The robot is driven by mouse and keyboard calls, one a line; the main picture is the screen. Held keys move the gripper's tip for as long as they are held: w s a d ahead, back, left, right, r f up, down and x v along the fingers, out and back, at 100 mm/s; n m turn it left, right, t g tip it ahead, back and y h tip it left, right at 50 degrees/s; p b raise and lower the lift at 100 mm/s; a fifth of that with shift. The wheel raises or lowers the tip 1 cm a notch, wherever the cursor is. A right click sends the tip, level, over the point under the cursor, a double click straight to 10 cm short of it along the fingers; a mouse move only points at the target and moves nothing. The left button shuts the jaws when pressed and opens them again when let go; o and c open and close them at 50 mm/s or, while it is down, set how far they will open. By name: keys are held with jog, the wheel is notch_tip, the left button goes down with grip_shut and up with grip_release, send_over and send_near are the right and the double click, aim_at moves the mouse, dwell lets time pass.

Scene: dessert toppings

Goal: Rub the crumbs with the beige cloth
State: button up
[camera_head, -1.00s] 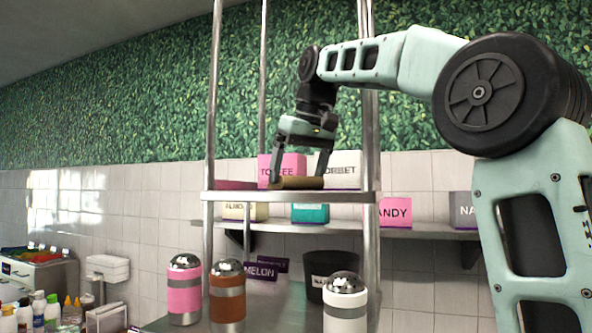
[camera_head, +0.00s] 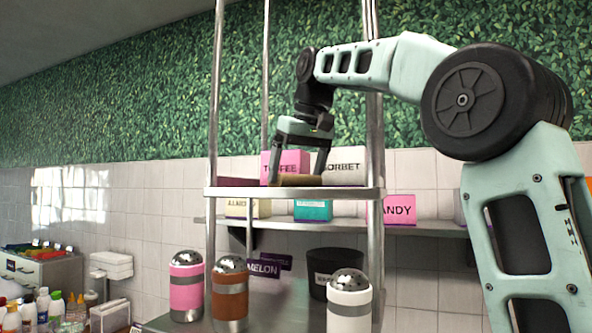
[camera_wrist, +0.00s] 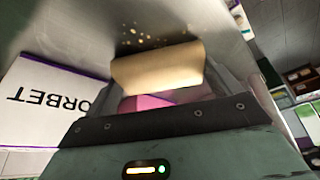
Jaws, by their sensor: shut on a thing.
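The beige cloth (camera_head: 300,181) is a small folded or rolled piece on the upper metal shelf (camera_head: 345,194). My gripper (camera_head: 297,177) reaches down from above and is shut on the cloth, with one finger at each end of it. In the wrist view the cloth (camera_wrist: 158,68) lies across the middle, in front of the gripper. The crumbs (camera_wrist: 134,41) are small yellowish specks on the grey metal surface just beyond the cloth's edge. The head view does not show the crumbs.
A pink toffee box (camera_head: 285,162) and a white sorbet box (camera_head: 343,167) stand behind the shelf's posts. Metal posts (camera_head: 374,120) flank my gripper. Pink (camera_head: 186,288), brown (camera_head: 230,298) and white (camera_head: 348,302) shakers stand below.

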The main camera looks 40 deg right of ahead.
jog(key=shift+s+f, duration=0.25)
jog(key=shift+f, duration=0.35)
jog(key=shift+c, duration=1)
jog(key=shift+s+a+r, duration=0.1)
jog(key=shift+s+a, duration=0.3)
jog(key=shift+s, duration=0.05)
jog(key=shift+s+a+r+b, duration=0.1)
jog(key=shift+s+a+b, duration=0.1)
jog(key=shift+s+a, duration=0.45)
jog(key=shift+s+a+r+b, duration=0.15)
jog(key=shift+s+a, duration=0.15)
jog(key=shift+a, duration=0.65)
jog(key=shift+s+a+r+b, duration=0.1)
jog(key=shift+s+a+b, duration=0.1)
jog(key=shift+s+a, duration=0.45)
jog(key=shift+w+a+r+p, duration=0.2)
jog(key=shift+w+a+p, duration=0.4)
jog(key=shift+w, duration=0.25)
jog(key=shift+w+d+f, duration=0.1)
jog(key=shift+w+d, duration=0.5)
jog(key=shift+d, duration=0.3)
jog(key=shift+w+d+f, duration=0.1)
jog(key=shift+w+d, duration=0.5)
jog(key=shift+d, duration=0.35)
jog(key=shift+w+d+f, duration=0.1)
jog(key=shift+w+d, duration=0.5)
jog(key=shift+d, duration=0.3)
jog(key=shift+w+d+r, duration=0.2)
jog(key=shift+w+d, duration=0.45)
jog(key=shift+d, duration=0.2)
